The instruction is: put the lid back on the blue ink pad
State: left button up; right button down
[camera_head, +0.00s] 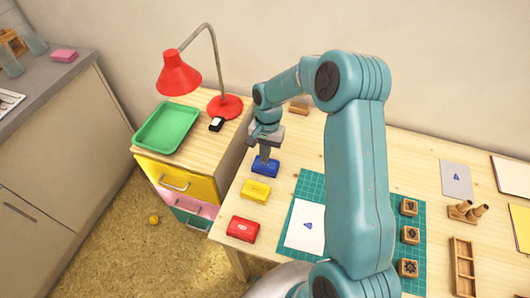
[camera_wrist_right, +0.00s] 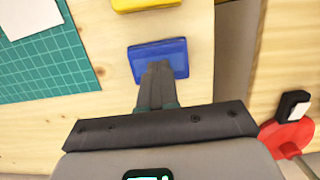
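The blue ink pad (camera_head: 265,167) lies near the left edge of the wooden table, behind the yellow pad. In the right wrist view the blue pad (camera_wrist_right: 176,54) shows as a blue rectangle with a raised rim. I cannot tell whether its lid is on, and no separate blue lid shows. My right gripper (camera_head: 265,157) is right over the blue pad, pointing down. In the wrist view its fingers (camera_wrist_right: 158,68) are together, in front of the pad's middle. I see nothing between them, and whether they touch the pad is unclear. My left gripper is not in view.
The yellow pad (camera_head: 255,190) and red pad (camera_head: 242,229) stand in front of the blue one. A green cutting mat (camera_head: 284,222) with paper lies to the right. A drawer unit with a green tray (camera_head: 165,128) and red lamp (camera_head: 225,106) stands to the left.

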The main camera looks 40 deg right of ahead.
jog(key=shift+f+b, duration=0.6)
jog(key=shift+f, duration=0.3)
jog(key=shift+r, duration=0.15)
notch_tip(320, 180, up, 7)
jog(key=p, duration=0.4)
jog(key=shift+p, duration=0.3)
dwell(0.5)
